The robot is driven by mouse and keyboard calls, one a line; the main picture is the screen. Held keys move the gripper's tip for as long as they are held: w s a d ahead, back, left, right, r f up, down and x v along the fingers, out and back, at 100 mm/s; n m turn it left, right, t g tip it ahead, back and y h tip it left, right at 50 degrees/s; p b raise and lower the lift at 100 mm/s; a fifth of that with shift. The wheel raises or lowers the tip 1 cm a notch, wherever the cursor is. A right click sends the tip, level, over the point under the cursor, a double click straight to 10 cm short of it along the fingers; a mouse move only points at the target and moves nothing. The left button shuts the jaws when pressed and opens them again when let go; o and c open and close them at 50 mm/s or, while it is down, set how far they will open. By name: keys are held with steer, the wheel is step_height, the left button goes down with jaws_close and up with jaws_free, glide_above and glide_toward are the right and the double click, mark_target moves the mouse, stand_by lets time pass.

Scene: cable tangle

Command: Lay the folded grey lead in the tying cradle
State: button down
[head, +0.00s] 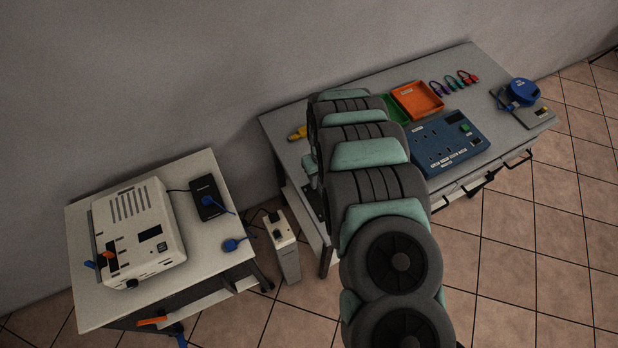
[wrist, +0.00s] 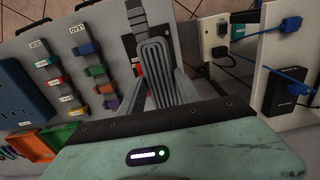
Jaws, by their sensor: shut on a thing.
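The folded grey lead (wrist: 156,68) is a bundle of parallel grey strands in the wrist view. My gripper (wrist: 160,86) is shut on it, with a finger on either side. The lead's far end points away from the gripper over a dark plate with a red mark (wrist: 131,46), which it partly covers. I cannot tell whether the lead touches that plate or whether the plate belongs to the tying cradle. No cradle shows clearly. In the head view my arm hides the gripper, the lead and part of the right bench.
Labelled racks with coloured clips (wrist: 83,48) stand left of the lead. The right bench (head: 462,66) also carries a blue socket panel (head: 446,143), an orange tray (head: 417,101) and a blue reel (head: 523,92). A cream box (head: 138,230) stands on the left table. A floor gap separates the tables.

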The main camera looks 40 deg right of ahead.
mark_target(320, 200)
steer(key=shift+f, duration=0.25)
steer(key=shift+w+d+f+b, duration=0.1)
steer(key=shift+f+b, duration=0.4)
steer(key=shift+f, duration=0.1)
steer(key=shift+f+b, duration=2.7)
steer(key=shift+f, duration=1.85)
steer(key=shift+f, duration=0.4)
steer(key=c, duration=0.8)
jaws_free()
steer(key=shift+o, duration=0.2)
